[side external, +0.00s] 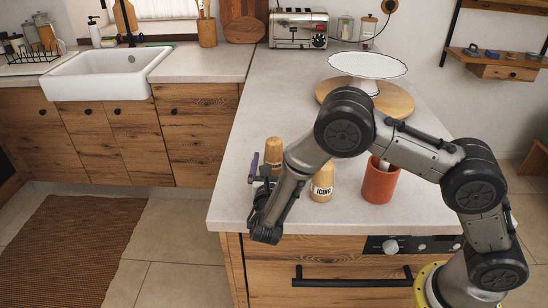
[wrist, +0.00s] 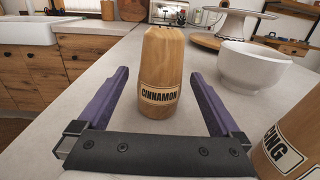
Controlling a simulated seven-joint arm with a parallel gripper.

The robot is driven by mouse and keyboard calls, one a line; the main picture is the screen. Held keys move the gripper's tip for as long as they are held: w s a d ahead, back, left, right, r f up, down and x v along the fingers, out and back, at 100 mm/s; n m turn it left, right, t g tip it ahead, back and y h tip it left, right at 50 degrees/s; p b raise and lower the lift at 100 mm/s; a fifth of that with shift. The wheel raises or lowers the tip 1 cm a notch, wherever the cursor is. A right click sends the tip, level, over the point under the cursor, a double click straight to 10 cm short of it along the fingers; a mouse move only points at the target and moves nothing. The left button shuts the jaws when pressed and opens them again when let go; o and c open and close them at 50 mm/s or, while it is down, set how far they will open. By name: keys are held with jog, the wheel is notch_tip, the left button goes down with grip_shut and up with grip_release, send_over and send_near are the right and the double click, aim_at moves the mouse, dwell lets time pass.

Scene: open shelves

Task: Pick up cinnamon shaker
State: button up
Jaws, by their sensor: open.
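The cinnamon shaker (wrist: 160,70) is a light wooden cylinder with a rounded top and a dark-framed CINNAMON label. It stands upright on the counter. In the side view the shaker (side external: 273,149) is near the counter's left edge, its lower part hidden by my gripper. My gripper (wrist: 159,74) is open. In the wrist view its two purple fingers reach out on either side of the shaker, with visible gaps on both sides. In the side view my gripper (side external: 262,170) is low over the counter's front left corner, at the shaker.
An icing shaker (side external: 322,181) stands close on the right, also large in the wrist view (wrist: 292,145). A terracotta cup (side external: 380,183) stands farther right. A white bowl (wrist: 252,68) and a cake stand (side external: 367,68) are behind. The counter (side external: 275,95) toward the toaster (side external: 298,28) is clear.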

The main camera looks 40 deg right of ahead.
jog(key=shift+x, duration=0.85)
jog(key=shift+c, duration=0.2)
jog(key=c, duration=1.4)
